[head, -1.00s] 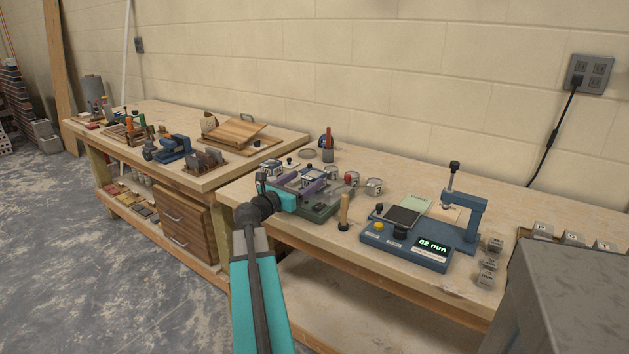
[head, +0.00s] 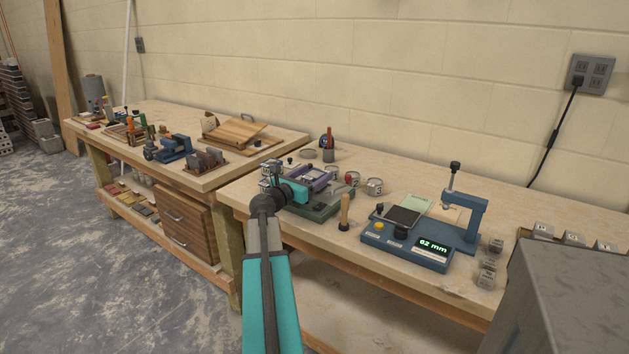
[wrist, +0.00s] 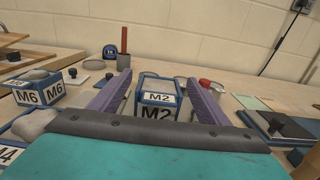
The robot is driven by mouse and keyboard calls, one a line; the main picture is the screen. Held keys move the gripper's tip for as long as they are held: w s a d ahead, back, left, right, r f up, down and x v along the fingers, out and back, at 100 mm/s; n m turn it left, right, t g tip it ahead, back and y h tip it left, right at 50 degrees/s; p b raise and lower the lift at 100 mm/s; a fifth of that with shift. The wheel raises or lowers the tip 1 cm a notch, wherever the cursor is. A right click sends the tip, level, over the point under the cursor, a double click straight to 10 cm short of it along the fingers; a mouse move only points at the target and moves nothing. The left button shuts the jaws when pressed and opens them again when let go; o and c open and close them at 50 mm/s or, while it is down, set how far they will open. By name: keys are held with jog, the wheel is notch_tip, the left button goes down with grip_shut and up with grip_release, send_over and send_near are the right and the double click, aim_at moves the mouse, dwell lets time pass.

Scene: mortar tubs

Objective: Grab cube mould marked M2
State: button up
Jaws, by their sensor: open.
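The cube mould marked M2 (wrist: 157,99) is blue with white labels and stands upright in the wrist view, between the two purple fingers of my open gripper (wrist: 160,80). A finger is on each side of it, and I cannot tell whether either touches it. The mould's lower part is hidden behind my gripper's body. In the head view my gripper (head: 315,175) is over the green tray (head: 322,211) on the near bench, and the mould cannot be made out clearly there.
A mould marked M6 (wrist: 36,88) stands to the left, with another labelled mould (wrist: 14,150) partly cut off nearer. A wooden-handled tool (head: 345,210) and a blue gauge (head: 410,245) stand to the right. A tin (head: 374,187) is behind the tray.

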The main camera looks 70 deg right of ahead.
aim_at(319, 171)
jog(key=shift+x, duration=2.35)
jog(key=shift+r, duration=0.1)
jog(key=c, duration=1.4)
jog(key=shift+w+r, duration=0.1)
jog(key=shift+r, duration=0.05)
